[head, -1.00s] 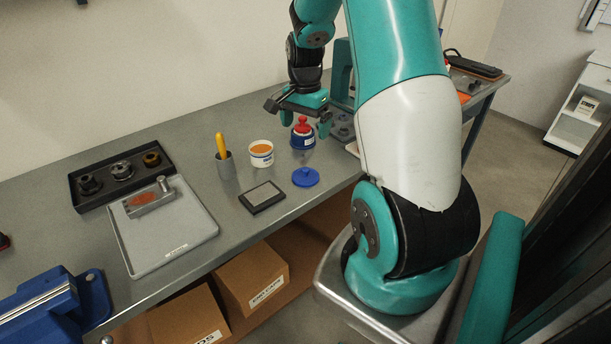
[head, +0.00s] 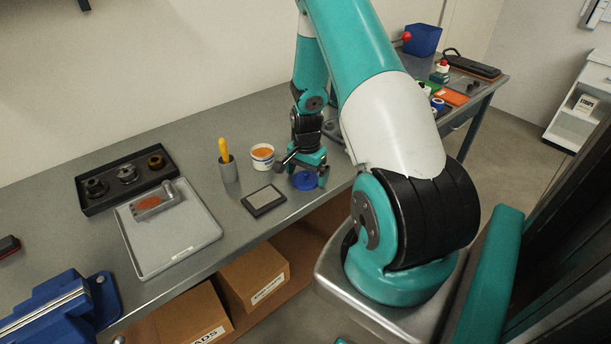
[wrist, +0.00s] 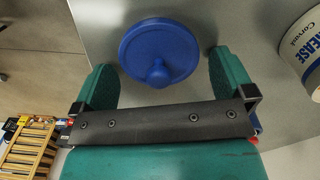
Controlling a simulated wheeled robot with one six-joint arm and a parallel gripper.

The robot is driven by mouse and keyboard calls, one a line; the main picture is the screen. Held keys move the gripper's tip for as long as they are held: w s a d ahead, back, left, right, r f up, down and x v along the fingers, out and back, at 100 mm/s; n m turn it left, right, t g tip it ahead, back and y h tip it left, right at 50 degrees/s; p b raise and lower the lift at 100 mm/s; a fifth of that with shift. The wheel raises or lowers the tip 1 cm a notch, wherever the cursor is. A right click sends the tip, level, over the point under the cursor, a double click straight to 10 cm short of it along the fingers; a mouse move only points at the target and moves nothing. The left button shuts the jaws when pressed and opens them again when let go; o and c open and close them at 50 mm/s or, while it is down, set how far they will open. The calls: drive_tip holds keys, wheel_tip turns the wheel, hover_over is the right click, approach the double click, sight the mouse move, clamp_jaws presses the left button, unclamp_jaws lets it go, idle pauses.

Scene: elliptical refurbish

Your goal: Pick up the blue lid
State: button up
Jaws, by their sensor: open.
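The blue lid (head: 305,181) is a round disc with a small knob, lying on the grey workbench near its front edge. In the wrist view the lid (wrist: 160,50) sits between and slightly beyond the two teal fingers, its knob toward my gripper. My gripper (head: 307,178) is open and low over the lid; in the wrist view its fingers (wrist: 165,82) stand apart on either side of the lid, with nothing held. Whether the fingers touch the lid I cannot tell.
A white grease tub (head: 262,157) stands left of my gripper and shows at the right in the wrist view (wrist: 306,48). A grey cup with a yellow-handled tool (head: 228,168) and a dark flat block (head: 264,200) are nearby. A grey tray (head: 170,245) lies further left.

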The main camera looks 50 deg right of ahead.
drive_tip(key=shift+f, duration=0.15)
drive_tip(key=shift+c, duration=0.2)
drive_tip(key=c, duration=0.7)
